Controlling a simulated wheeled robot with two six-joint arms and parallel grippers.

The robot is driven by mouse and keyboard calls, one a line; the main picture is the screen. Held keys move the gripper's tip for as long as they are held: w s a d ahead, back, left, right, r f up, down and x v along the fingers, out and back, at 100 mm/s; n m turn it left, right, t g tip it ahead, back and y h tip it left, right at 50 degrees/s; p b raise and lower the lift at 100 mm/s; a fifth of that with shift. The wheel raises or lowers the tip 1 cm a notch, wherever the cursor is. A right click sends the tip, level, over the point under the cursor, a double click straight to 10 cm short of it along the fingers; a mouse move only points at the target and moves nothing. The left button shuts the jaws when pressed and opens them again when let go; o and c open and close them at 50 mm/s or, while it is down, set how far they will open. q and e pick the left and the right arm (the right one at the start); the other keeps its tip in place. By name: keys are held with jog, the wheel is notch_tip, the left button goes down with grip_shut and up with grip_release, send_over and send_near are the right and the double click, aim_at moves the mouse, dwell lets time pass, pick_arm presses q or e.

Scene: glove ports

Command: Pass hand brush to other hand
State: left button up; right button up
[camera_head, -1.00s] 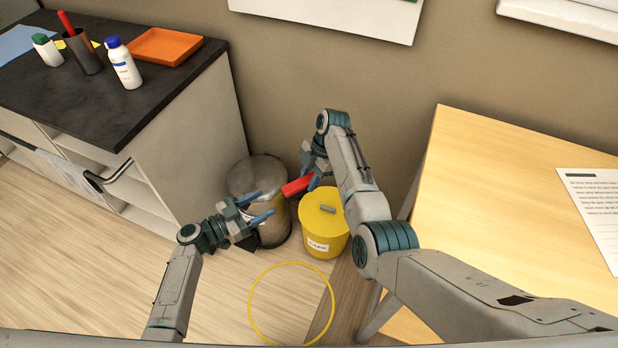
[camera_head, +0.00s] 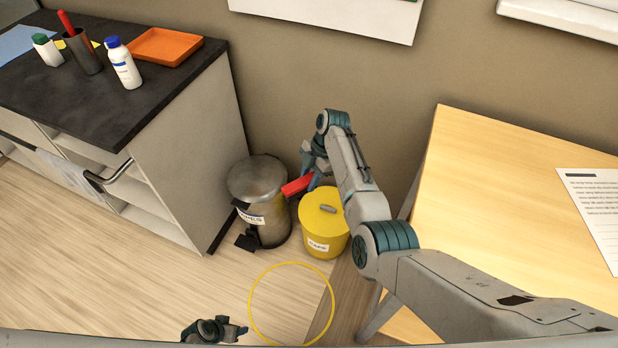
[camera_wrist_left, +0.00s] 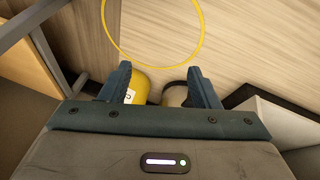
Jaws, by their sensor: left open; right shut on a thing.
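The hand brush (camera_head: 297,186) shows as a red piece held out to the left of my right gripper (camera_head: 313,180). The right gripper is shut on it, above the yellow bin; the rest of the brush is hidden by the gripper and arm. My left gripper (camera_head: 236,331) is low at the bottom edge of the head view, well apart from the brush. In the left wrist view its two fingers (camera_wrist_left: 160,88) are spread open with nothing between them. The brush does not show in that view.
A grey metal pedal bin (camera_head: 262,190) and a yellow lidded bin (camera_head: 322,240) stand on the floor below the brush. A yellow ring (camera_head: 250,306) marks the floor. A dark-topped cabinet (camera_head: 205,110) stands left, a wooden table (camera_head: 480,190) right.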

pick_arm(q)
jog(key=s+a+f+g+y, duration=0.1)
jog(key=s+a+f+y, duration=0.1)
jog(key=s, duration=0.9)
jog(key=s+a+f+n+g+y, duration=0.1)
jog(key=s+a+f, duration=0.3)
jog(key=s, duration=0.7)
jog(key=shift+a+f+n+y, duration=0.15)
jog(key=shift+f+n+y, duration=0.15)
jog(key=shift+f+y, duration=0.3)
